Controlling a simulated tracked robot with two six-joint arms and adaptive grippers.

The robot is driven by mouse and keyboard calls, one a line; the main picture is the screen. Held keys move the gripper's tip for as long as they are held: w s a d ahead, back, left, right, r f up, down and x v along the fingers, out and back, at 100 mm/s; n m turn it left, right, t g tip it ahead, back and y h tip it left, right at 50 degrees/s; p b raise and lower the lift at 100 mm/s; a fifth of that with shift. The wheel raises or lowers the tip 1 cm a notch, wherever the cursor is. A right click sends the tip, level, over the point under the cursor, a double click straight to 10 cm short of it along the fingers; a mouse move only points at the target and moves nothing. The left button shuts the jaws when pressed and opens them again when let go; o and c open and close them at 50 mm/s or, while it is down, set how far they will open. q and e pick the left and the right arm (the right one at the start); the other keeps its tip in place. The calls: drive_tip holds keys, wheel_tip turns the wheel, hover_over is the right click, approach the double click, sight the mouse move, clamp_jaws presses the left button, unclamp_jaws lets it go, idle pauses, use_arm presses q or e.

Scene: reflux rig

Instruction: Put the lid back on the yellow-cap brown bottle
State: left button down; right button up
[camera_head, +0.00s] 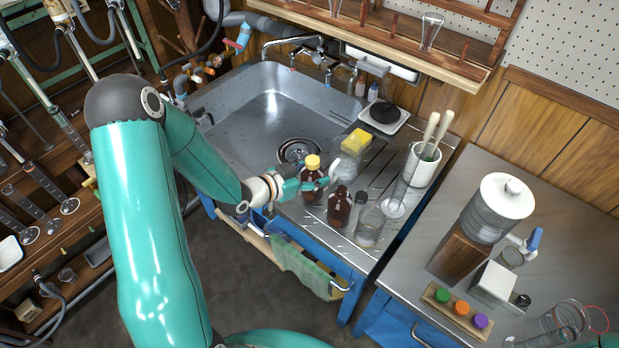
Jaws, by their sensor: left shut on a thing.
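The brown bottle (312,175) with the yellow cap (312,161) stands at the front edge of the metal drainboard, just right of the sink. The yellow cap is at the top of its neck; whether it is seated tight I cannot tell. My left gripper (309,184) reaches in from the left and is shut around this bottle's body, partly hiding it. My right gripper is not in view.
Clear glassware (371,225) stands right of the brown bottles. A yellow sponge (356,141) and a white pot with pestles (424,165) are behind. The sink (270,105) is empty. A rack with green, orange and purple caps (461,307) is on the right bench.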

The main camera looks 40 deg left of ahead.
use_arm(q)
drive_tip(key=shift+f, duration=1.25)
drive_tip(key=shift+f, duration=0.2)
drive_tip(key=shift+c, duration=1.4)
unclamp_jaws()
drive_tip(key=shift+r, duration=0.1)
drive_tip(key=shift+r, duration=0.15)
drive_tip(key=v, duration=1.2)
drive_tip(key=shift+b, duration=0.35)
